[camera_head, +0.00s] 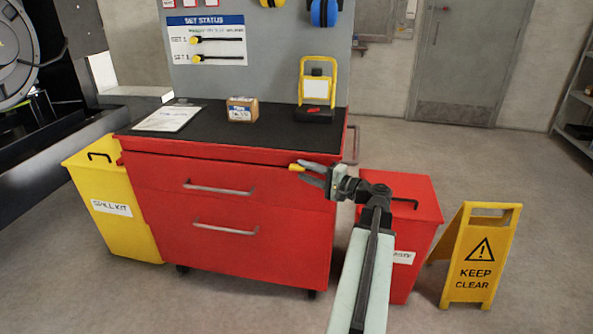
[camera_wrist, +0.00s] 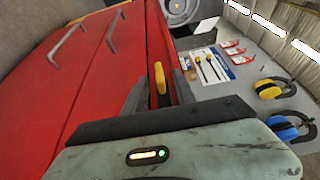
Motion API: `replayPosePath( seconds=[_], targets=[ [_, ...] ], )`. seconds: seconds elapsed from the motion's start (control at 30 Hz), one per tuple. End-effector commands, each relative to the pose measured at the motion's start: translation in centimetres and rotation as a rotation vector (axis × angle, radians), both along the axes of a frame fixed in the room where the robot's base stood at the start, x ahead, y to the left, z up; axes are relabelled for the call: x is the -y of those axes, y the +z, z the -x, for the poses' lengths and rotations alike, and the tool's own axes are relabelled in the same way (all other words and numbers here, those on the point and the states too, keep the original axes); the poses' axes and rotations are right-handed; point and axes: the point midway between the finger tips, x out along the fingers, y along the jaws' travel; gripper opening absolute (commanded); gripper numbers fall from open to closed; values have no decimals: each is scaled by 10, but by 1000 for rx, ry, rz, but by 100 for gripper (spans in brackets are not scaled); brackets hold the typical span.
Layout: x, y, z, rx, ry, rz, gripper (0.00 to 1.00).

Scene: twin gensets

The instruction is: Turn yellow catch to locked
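The yellow catch (camera_head: 297,167) is a small lever on the red tool cabinet (camera_head: 235,205), near the top right of its front. In the wrist view the yellow catch (camera_wrist: 160,78) stands between my two dark fingers, its long side running along them. My gripper (camera_head: 314,175) is in front of the cabinet's upper right. In the wrist view my gripper (camera_wrist: 163,88) is open, with a gap showing beside the catch. I cannot tell whether a finger touches it. The catch's base and any lock marking are hidden or too small to read.
The black worktop holds a paper sheet (camera_head: 167,118), a small box (camera_head: 242,109) and a yellow-framed stand (camera_head: 317,88). A yellow spill kit bin (camera_head: 115,210) stands left. A red bin (camera_head: 413,215) and a yellow keep-clear sign (camera_head: 480,252) stand right. The foreground floor is clear.

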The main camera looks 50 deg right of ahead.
Motion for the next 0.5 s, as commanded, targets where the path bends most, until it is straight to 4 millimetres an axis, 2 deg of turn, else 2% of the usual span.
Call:
replayPosePath(
  seconds=[0.1, 0.2, 0.5],
  targets=[
    [-3, 0, -22, -1, 3, 0, 33],
    [-5, 0, -32, -1, 2, 0, 33],
    [-7, 0, -37, -1, 1, 0, 33]
  ],
)
